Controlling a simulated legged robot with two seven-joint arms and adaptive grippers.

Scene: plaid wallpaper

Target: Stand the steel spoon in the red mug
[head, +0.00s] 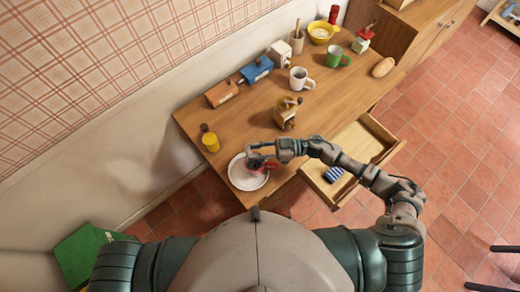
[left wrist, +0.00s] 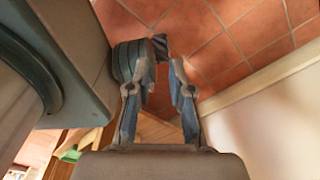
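The red mug (head: 257,166) appears on a white plate (head: 240,178) at the near left edge of the table, partly hidden by my right gripper. My right gripper (head: 258,156) is right at the mug; whether its fingers are shut on the mug or a spoon is too small to tell. I cannot make out the steel spoon. My left gripper (left wrist: 163,68) shows in the left wrist view with its fingers apart and nothing between them, over the tiled floor. It is not in the head view.
A wooden grinder (head: 286,114), a white mug (head: 300,79) and a green mug (head: 335,58) stand farther back on the table. A yellow can (head: 210,142) is left of the plate. An open drawer (head: 360,145) with a striped blue cloth (head: 333,174) juts out at the front.

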